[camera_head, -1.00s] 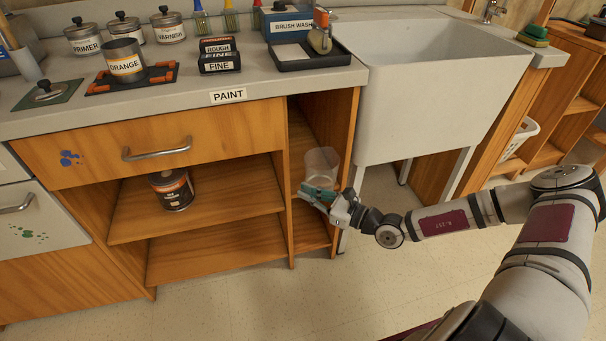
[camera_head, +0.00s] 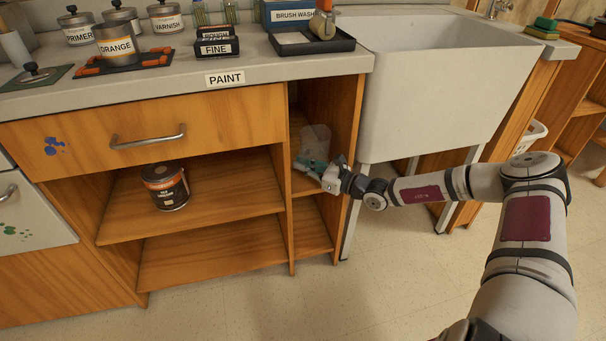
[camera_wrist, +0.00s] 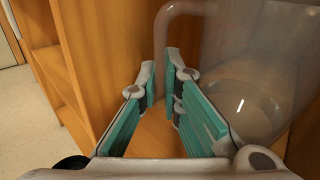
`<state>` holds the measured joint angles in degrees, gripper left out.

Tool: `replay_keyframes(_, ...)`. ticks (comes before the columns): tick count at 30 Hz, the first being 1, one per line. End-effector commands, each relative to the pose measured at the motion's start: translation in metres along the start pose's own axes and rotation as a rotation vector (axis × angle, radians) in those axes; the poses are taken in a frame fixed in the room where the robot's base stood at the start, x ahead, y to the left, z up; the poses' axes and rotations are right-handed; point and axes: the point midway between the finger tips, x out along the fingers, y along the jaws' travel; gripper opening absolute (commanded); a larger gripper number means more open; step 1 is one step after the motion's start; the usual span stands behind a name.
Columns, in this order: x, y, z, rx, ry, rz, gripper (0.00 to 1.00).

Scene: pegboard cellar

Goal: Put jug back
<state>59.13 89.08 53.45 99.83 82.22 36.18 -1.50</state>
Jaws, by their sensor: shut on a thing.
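The clear jug (camera_head: 317,138) is in the narrow open compartment under the counter, left of the sink. It looks upright. In the wrist view the jug (camera_wrist: 265,65) fills the right side, with its handle (camera_wrist: 163,45) running down to between my fingertips. My gripper (camera_head: 309,167) reaches in from the right at the height of the compartment's shelf (camera_head: 304,186). The gripper (camera_wrist: 163,85), seen from the wrist, is shut on the jug's handle. I cannot tell whether the jug's base touches the shelf.
The compartment's right wall (camera_head: 345,145) is close to my gripper, beside the sink (camera_head: 435,95). A dark can (camera_head: 166,187) stands on the wider shelf to the left.

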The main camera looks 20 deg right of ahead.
Motion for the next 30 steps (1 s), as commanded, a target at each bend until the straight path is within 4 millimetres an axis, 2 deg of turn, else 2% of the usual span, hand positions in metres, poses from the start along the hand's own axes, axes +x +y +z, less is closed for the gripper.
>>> replay_keyframes(1,0.000,0.000,-0.010,-0.001,-0.002,-0.002,0.00)
replay_keyframes(4,0.000,0.000,-0.018,-0.001,-0.003,-0.002,0.00)
replay_keyframes(16,0.000,0.001,-0.021,-0.002,-0.003,-0.001,0.00)
replay_keyframes(19,0.000,0.001,-0.021,-0.001,-0.001,-0.001,0.25)
replay_keyframes(20,0.000,0.001,-0.021,-0.001,-0.001,-0.001,0.27)
replay_keyframes(30,-0.001,0.000,-0.019,-0.002,-0.001,-0.002,0.27)
